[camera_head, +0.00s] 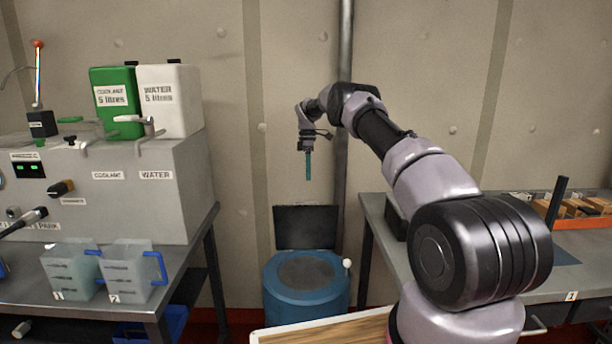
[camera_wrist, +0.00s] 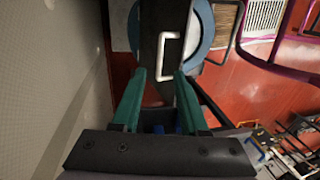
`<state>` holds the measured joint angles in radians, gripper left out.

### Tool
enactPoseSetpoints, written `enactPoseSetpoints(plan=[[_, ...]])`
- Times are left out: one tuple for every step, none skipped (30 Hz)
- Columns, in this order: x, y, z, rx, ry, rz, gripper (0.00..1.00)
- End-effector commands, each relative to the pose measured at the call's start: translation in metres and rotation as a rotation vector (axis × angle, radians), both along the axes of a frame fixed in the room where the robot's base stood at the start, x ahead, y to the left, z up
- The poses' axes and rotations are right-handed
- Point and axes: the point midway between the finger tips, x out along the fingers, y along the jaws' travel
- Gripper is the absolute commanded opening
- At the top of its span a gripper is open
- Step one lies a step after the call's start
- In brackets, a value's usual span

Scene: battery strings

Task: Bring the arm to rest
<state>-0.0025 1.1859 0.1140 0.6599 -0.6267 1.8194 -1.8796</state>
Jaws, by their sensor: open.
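My arm (camera_head: 430,185) reaches up and away from the lower right, with its far end in front of the back wall. My gripper (camera_head: 308,170) hangs fingers down, high above the blue bin (camera_head: 305,293). In the wrist view my gripper (camera_wrist: 160,75) shows two green fingers set apart, with nothing held between them. The bin's blue rim also shows in the wrist view (camera_wrist: 208,40), well below the fingers.
A grey machine (camera_head: 105,195) with a green coolant can (camera_head: 114,100) and a white water can (camera_head: 168,100) stands at left. Two jugs (camera_head: 130,272) stand before it. A bench (camera_head: 375,212) with trays is at right. A pipe (camera_head: 346,40) runs up the wall behind my gripper.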

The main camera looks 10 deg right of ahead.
Motion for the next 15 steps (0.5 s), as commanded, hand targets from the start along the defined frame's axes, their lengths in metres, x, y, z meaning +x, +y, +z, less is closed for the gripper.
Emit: enactPoseSetpoints(plan=[[0.000, 0.000, 0.003, 0.000, -0.003, -0.003, 0.43], [0.000, 0.000, 0.006, -0.001, -0.006, -0.007, 0.43], [-0.001, 0.001, 0.013, -0.003, -0.011, -0.016, 0.43], [-0.002, 0.001, 0.021, -0.005, -0.018, -0.028, 0.43], [-0.003, 0.002, 0.030, -0.006, -0.025, -0.041, 0.43], [-0.005, 0.002, 0.044, -0.010, -0.039, -0.064, 0.43], [-0.008, 0.002, 0.057, -0.013, -0.050, -0.085, 0.43], [-0.011, 0.003, 0.070, -0.015, -0.061, -0.109, 0.43], [-0.017, 0.004, 0.089, -0.020, -0.078, -0.142, 0.43], [-0.021, 0.004, 0.103, -0.022, -0.091, -0.170, 0.43], [-0.027, 0.005, 0.117, -0.023, -0.103, -0.199, 0.43], [-0.034, 0.005, 0.135, -0.025, -0.121, -0.238, 0.43], [-0.040, 0.006, 0.148, -0.026, -0.133, -0.267, 0.43], [-0.047, 0.006, 0.160, -0.026, -0.145, -0.296, 0.43], [-0.057, 0.006, 0.177, -0.025, -0.162, -0.337, 0.43]])
